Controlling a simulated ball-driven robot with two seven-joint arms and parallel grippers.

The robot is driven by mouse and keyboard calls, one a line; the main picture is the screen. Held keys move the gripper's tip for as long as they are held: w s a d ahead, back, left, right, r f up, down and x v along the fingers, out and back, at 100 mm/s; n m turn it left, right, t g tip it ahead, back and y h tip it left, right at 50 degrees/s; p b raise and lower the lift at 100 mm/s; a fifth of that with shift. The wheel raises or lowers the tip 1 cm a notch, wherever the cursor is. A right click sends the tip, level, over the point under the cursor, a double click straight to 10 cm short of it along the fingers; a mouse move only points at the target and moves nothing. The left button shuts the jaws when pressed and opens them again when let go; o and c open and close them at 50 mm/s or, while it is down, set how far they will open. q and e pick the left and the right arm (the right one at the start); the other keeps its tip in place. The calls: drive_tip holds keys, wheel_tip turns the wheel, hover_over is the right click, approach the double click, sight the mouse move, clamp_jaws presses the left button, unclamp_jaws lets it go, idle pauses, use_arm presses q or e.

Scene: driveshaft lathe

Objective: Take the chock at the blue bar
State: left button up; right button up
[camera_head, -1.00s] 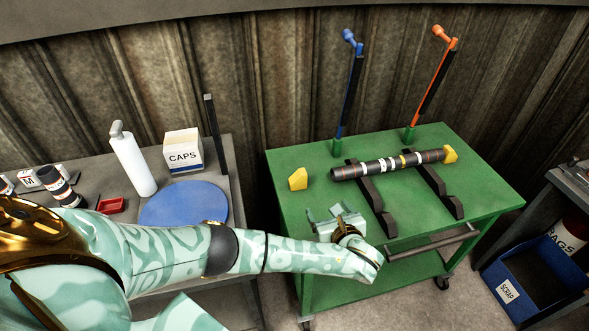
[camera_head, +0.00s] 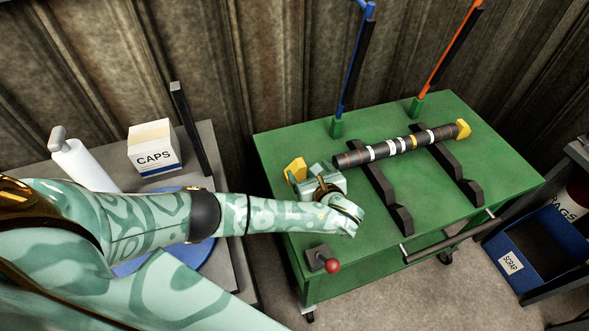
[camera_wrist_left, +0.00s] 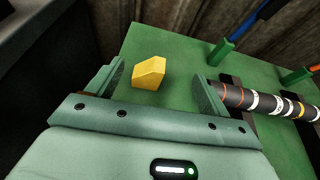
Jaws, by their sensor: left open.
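The yellow chock (camera_head: 297,168) at the blue bar (camera_head: 352,65) sits on the green cart top, left of the dark shaft's near end and apart from it. My left gripper (camera_head: 304,178) is open and empty, just in front of this chock and partly covering it. In the left wrist view the chock (camera_wrist_left: 149,74) shows whole, ahead of and between the spread fingers, nearer the left one. I cannot tell whether a finger touches it. A second yellow chock (camera_head: 463,129) stands at the shaft's far end, by the orange bar (camera_head: 455,50). My right gripper is not in view.
The banded shaft (camera_head: 400,146) lies on two dark supports (camera_head: 378,182) close right of my left gripper. A red-knobbed lever (camera_head: 331,265) stands at the cart's (camera_head: 285,139) front left. A CAPS box (camera_head: 153,147) is on the left table. A blue scrap bin (camera_head: 548,238) is at right.

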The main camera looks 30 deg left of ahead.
use_arm(q)
drive_tip(key=b, duration=0.6)
approach(297, 177)
drive_tip(key=w+a+f, duration=0.2)
drive_tip(key=w, duration=0.1)
drive_tip(key=shift+w+a+f, duration=0.15)
drive_tip(key=shift+f, duration=0.05)
drive_tip(key=b+x, duration=0.1)
drive_tip(key=x, duration=0.3)
drive_tip(key=a+r+b+x, duration=0.1)
drive_tip(key=x, duration=0.1)
drive_tip(key=shift+s+f+b, duration=0.1)
drive_tip(key=shift+s+b, duration=0.1)
drive_tip(key=shift+b, duration=0.15)
drive_tip(key=shift+w+a, duration=0.25)
drive_tip(key=shift+w, duration=0.1)
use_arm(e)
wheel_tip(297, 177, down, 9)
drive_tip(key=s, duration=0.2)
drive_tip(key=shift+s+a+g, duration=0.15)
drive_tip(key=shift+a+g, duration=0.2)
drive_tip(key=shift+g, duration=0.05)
use_arm(q)
drive_tip(key=shift+s, duration=0.1)
drive_tip(key=shift+c, duration=0.3)
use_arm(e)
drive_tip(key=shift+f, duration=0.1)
use_arm(q)
drive_tip(key=c, duration=1.1)
